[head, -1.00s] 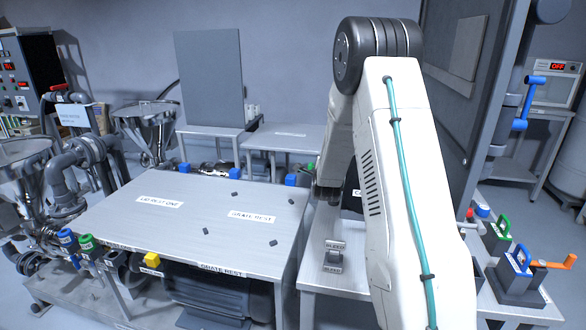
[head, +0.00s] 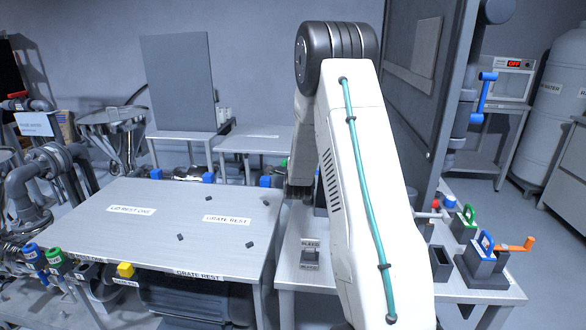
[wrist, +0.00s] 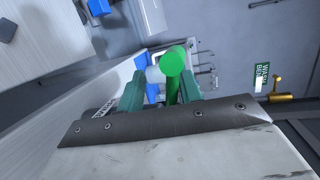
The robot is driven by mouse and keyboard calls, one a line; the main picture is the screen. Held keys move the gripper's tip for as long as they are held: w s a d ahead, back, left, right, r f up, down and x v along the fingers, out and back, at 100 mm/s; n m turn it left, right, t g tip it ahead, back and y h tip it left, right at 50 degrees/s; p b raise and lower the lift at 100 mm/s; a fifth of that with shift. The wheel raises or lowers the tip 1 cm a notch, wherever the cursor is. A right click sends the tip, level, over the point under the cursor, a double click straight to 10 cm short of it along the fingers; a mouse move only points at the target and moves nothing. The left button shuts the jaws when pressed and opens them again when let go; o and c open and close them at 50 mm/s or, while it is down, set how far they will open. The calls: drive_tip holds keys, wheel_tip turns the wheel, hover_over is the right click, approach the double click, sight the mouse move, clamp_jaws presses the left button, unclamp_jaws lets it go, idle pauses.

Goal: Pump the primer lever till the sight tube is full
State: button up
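In the wrist view a green round-ended lever or handle (wrist: 172,62) stands by the two teal fingers of my gripper (wrist: 158,92). The fingers are apart, and the green stem runs down close to the right finger. I cannot tell whether it touches or lies between them. In the head view my arm hides my gripper and most of what is behind it. A small red-knobbed lever (head: 436,204) shows right of my arm. I cannot tell which part is the primer lever, and I cannot make out the sight tube.
A wide steel table (head: 140,240) with label plates fills the left. Green (head: 468,216) and blue (head: 486,243) handled blocks and an orange crank (head: 517,245) stand on the right bench. A tall grey panel (head: 425,100) rises behind my arm. Floor (head: 550,255) shows clear at the far right.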

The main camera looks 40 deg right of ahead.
drive_tip(key=v, duration=0.8)
idle(0.4)
